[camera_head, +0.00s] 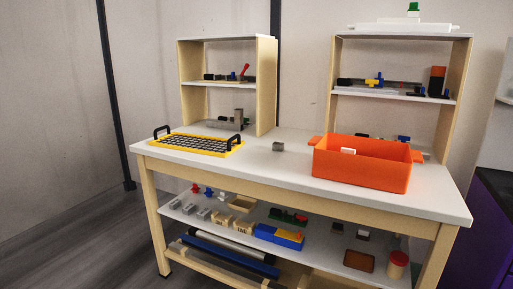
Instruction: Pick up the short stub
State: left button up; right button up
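A small grey-brown block (278,146) stands alone on the white tabletop (262,165), between the yellow tray and the orange bin. It may be the short stub, but I cannot tell for sure at this size. Grey pieces (203,213) also lie on the shelf below the tabletop, and long bars (232,252) lie lower down. Neither of my grippers is in view, and nothing is seen touching the block.
A yellow tray (236,151) with a black grid and handles stands at left. An orange bin (362,167) stands at right, holding a white piece (348,151). Two shelf units (267,88) (455,90) rise at the back. The tabletop around the block is clear.

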aim_at(277, 146)
jog(key=u, duration=0.85)
jog(key=i, duration=1.05)
jog(key=u, duration=0.4)
jog(key=i, duration=1.05)
jog(key=z, duration=0.55)
